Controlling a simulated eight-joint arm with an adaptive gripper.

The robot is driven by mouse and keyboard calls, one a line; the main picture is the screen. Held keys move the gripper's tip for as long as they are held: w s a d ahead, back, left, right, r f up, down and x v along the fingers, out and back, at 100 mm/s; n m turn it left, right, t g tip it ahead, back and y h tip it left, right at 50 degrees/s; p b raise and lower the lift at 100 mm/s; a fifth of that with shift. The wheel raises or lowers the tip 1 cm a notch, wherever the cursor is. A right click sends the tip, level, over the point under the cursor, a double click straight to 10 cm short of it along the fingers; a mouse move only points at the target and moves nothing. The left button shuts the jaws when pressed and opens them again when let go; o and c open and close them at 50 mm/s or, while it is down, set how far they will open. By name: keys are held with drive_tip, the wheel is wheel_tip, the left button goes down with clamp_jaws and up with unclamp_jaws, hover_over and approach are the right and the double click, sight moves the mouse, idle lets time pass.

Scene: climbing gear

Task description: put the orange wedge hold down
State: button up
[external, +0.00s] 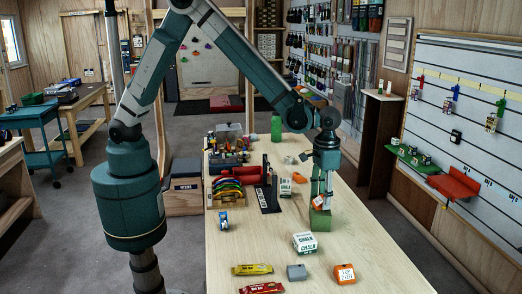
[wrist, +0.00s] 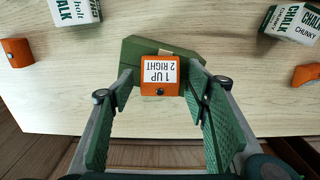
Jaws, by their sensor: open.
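The orange wedge hold (wrist: 160,70) has a white label reading "1 UP 2 RIGHT" in the wrist view. It lies between my open fingers, with a gap on each side. A green block (wrist: 133,50) is beneath or just behind it. In the external view the orange hold (external: 318,201) shows small at my fingers, above the green block (external: 320,221) on the table's right side; contact between the two is unclear. My gripper (wrist: 160,105) is open and points down around the hold. It also shows in the external view (external: 320,195), partly hiding the hold.
A chalk box (external: 305,243), a grey block (external: 297,272) and another orange block (external: 344,273) stand nearer on the table (external: 250,243). Yellow (external: 253,269) and red (external: 262,288) bars lie near them. Coloured arcs (external: 229,190) are left. The table's edge is close beside the green block.

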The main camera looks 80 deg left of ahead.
sight(322, 198)
wheel_tip(322, 198, up, 12)
drive_tip(key=shift+f+b, duration=0.2)
drive_tip(key=shift+b, duration=0.1)
idle(0.3)
idle(0.5)
drive_tip(key=s+a+r+t, duration=0.2)
drive_tip(key=s+a+r, duration=0.5)
drive_tip(key=a, duration=0.3)
drive_tip(key=s+a+r+t, duration=0.1)
drive_tip(key=s+a+r, duration=0.65)
drive_tip(key=a, duration=0.25)
drive_tip(key=s+a+f+t, duration=0.1)
drive_tip(key=s+a+t, duration=0.1)
drive_tip(key=s+a, duration=0.4)
drive_tip(key=s+a+t, duration=0.2)
drive_tip(key=s+a, duration=0.4)
drive_tip(key=s, duration=0.7)
drive_tip(key=shift+a+f, duration=0.25)
drive_tip(key=shift+f, duration=0.15)
